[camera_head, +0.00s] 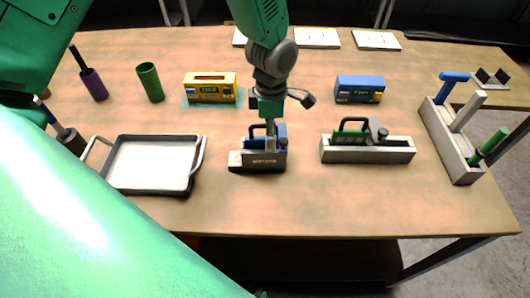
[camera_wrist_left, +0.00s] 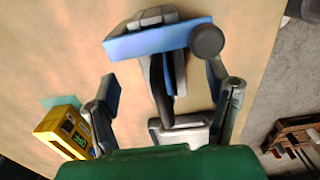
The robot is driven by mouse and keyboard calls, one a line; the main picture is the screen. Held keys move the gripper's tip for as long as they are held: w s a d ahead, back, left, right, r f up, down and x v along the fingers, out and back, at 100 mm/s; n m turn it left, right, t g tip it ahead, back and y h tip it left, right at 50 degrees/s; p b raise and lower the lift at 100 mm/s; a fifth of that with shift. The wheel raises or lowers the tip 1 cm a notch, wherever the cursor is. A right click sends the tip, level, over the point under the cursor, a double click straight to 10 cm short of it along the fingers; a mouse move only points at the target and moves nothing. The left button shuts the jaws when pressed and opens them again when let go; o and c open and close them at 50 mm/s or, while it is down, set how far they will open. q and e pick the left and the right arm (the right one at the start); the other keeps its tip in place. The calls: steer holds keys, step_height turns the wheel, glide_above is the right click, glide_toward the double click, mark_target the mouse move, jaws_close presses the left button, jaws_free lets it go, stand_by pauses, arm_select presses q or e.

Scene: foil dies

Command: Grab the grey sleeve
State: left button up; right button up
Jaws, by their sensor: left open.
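A short dark grey cylinder (camera_head: 73,142) with a blue-ended stick in it stands at the left edge of the table, partly behind my green arm; it looks like the grey sleeve, but I cannot be certain. My left gripper (camera_head: 269,122) is far to its right, over a grey block (camera_head: 257,160) with a blue part and handle. In the left wrist view, the open left gripper (camera_wrist_left: 168,88) has its fingers spread either side of the dark handle below the blue part (camera_wrist_left: 158,40). I cannot tell whether they touch it. My right gripper is not in view.
A purple cylinder (camera_head: 95,84), a green cylinder (camera_head: 150,82), a yellow box (camera_head: 210,86) and a black-rimmed tray (camera_head: 152,192) are left. A blue box (camera_head: 359,88), a grey block with a green handle (camera_head: 367,155) and a tool rack (camera_head: 452,150) are right.

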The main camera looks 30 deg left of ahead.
mark_target(264, 137)
arm_select(q)
steer(key=f, duration=0.2)
steer(key=a+f, duration=0.1)
steer(key=shift+s+a+f+p, duration=0.1)
steer(key=shift+s+f+p, duration=0.25)
steer(key=shift+f, duration=0.05)
steer(key=shift+w+a+f, duration=0.1)
steer(key=shift+a+f, duration=0.05)
steer(key=shift+f, duration=0.4)
steer(key=shift+d+r, duration=0.2)
steer(key=shift+d, duration=0.25)
jaws_close()
steer(key=shift+a, duration=0.15)
